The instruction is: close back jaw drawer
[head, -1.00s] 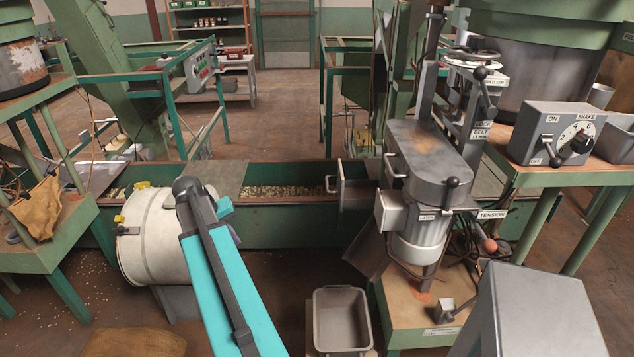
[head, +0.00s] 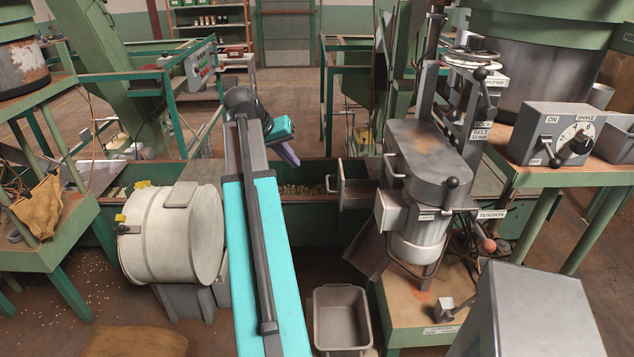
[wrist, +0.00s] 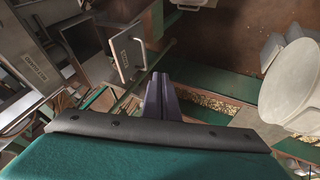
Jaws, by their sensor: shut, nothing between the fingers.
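A grey drawer (head: 355,186) stands pulled out from the left side of the grey machine (head: 430,160), with a bar handle on its left-facing front. In the wrist view a labelled front plate with a handle (wrist: 127,52) appears to be this drawer; the label is too small to read. A second handle (head: 392,168) sits nearer on the machine, close to its body. My gripper (head: 291,158) is shut and empty, left of the drawer and above the green trough. Its purple fingers (wrist: 159,88) show in the wrist view, apart from the plate.
A green trough (head: 320,222) holding nuts runs below and behind my gripper. A white drum (head: 170,235) stands at left. A grey bin (head: 342,318) is on the floor in front. A tilted chute (head: 368,252) hangs under the machine's left side.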

